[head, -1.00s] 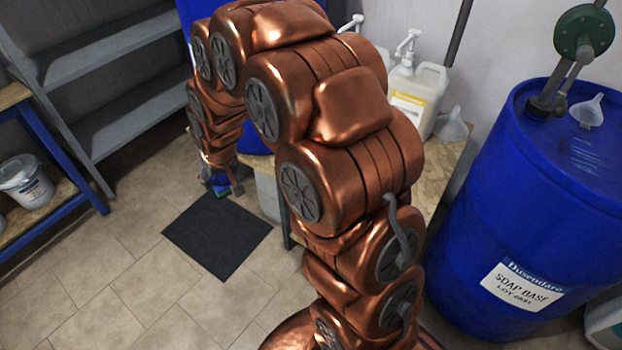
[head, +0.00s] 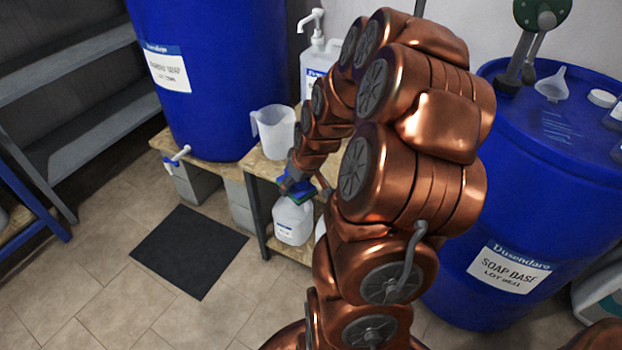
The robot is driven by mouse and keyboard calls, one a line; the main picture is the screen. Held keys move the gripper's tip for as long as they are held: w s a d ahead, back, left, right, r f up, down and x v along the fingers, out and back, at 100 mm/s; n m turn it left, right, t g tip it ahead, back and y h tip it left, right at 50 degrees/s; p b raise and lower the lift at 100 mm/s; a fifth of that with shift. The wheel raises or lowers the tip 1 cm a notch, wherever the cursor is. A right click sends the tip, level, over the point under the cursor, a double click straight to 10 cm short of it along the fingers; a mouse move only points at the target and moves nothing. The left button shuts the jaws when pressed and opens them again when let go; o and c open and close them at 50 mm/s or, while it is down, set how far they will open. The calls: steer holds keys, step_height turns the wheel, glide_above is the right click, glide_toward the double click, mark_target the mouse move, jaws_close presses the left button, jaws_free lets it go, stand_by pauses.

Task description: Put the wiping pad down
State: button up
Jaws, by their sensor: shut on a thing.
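The wiping pad (head: 299,194), blue and green, shows small at the end of my arm in the head view. My gripper (head: 293,184) is shut on it and partly hides it. The pad is by the front edge of the wooden bench (head: 258,166). In the picture it lies just above a white jug (head: 292,224) with a blue-and-white label; I cannot tell whether it touches the jug or the bench.
A clear measuring jug (head: 273,132) and a large blue drum (head: 212,80) with a tap (head: 177,159) stand on the bench. A black mat (head: 188,250) lies on the tiled floor. Another blue drum (head: 455,255) stands at right, behind my arm. Open floor lies at left.

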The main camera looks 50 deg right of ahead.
steer(key=s+d+f+b, duration=0.2)
steer(key=s+d+f, duration=0.1)
steer(key=s+d, duration=0.3)
steer(key=w+d, duration=0.2)
steer(key=w, duration=0.2)
steer(key=w+d+f, duration=0.1)
steer(key=w+d, duration=0.1)
steer(key=w, duration=0.2)
steer(key=w+d, duration=0.2)
steer(key=w, duration=0.3)
steer(key=shift+d+f, duration=0.15)
steer(key=shift+d, duration=0.2)
steer(key=shift+f+p, duration=0.3)
steer(key=shift+f, duration=1.4)
steer(key=shift+f, duration=0.35)
steer(key=shift+f+b, duration=0.15)
steer(key=shift+b, duration=0.2)
steer(key=o, duration=1.8)
steer(key=shift+f, duration=0.15)
steer(key=shift+c, duration=0.2)
